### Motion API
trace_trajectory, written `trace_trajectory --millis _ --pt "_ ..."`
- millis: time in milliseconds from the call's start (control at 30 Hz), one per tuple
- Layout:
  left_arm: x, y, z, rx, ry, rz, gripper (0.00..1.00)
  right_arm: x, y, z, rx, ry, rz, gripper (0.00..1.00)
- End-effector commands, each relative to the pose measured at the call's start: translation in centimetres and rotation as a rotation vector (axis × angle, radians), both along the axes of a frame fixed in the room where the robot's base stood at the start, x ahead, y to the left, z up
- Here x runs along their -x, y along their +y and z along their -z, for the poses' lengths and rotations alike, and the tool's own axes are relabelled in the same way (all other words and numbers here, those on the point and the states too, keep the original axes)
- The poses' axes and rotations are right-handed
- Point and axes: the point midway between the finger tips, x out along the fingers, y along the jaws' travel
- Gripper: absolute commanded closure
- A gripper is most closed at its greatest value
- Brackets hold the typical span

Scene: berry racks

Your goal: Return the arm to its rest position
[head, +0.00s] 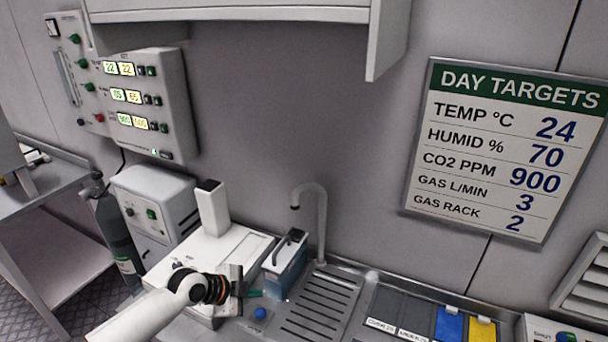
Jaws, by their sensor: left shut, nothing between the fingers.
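My left arm comes in from the lower left, white with dark and orange rings at the wrist. My left gripper (244,288) is shut and empty. It is in front of a white bench device (205,255) and just left of a blue-grey container with a dark handle (286,262). I cannot tell whether it touches either one. A small green thing (255,293) shows by the fingertips. My right gripper is not in view.
A tap (321,225) rises behind a ribbed drainer (318,305). A blue round knob (260,313) is near the front. Blue (450,325) and yellow (481,329) cards stand at lower right.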

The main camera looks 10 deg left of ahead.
Motion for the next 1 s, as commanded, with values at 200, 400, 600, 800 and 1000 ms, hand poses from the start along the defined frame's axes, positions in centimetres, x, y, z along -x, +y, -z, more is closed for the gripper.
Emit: trace_trajectory --millis 200,400,600,800,1000 --pt "6.9 -5.1 2.5 0.06 0.143 -0.038 1.0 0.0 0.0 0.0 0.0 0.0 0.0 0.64" --pt "16.2 -7.5 3.3 0.124 0.342 -0.292 1.0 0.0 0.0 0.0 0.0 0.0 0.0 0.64" --pt "22.3 -4.9 2.8 0.151 0.473 -0.63 1.0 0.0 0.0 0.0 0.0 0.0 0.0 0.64" --pt "26.4 -1.9 2.2 0.155 0.541 -0.891 1.0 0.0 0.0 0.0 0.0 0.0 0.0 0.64" --pt "30.1 1.0 1.4 0.152 0.588 -1.127 1.0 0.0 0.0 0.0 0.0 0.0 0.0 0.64"
